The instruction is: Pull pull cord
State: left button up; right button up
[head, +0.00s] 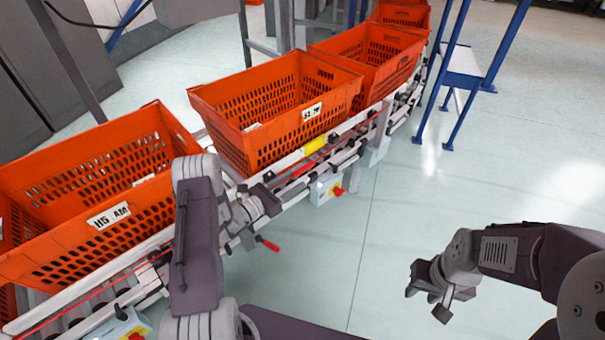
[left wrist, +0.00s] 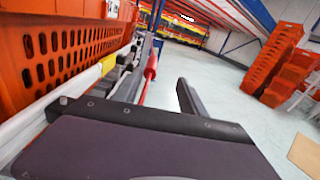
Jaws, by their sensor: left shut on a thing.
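The pull cord (head: 294,187) is a thin red line along the near side of the conveyor. It also shows in the left wrist view as a red length (left wrist: 151,66) running away beyond my fingers. My left gripper (head: 268,203) is at the conveyor's side rail, below the middle orange tote, and is shut on the cord. The exact grip point is hidden by the gripper body. My right gripper (head: 428,296) hangs over bare floor at the lower right, fingers apart, empty and away from the conveyor.
Orange totes stand along the conveyor, one at the left (head: 150,205) and one in the middle (head: 218,128). A control box (head: 325,190) with a red button hangs below the rail. A blue frame (head: 462,68) stands at back right. Floor right of the conveyor is clear.

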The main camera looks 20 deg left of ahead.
pick_arm(q)
jog(key=v, duration=0.2)
jog(key=shift+s+a, duration=0.1)
jog(key=shift+s, duration=0.3)
pick_arm(e)
jog(key=shift+r, duration=0.3)
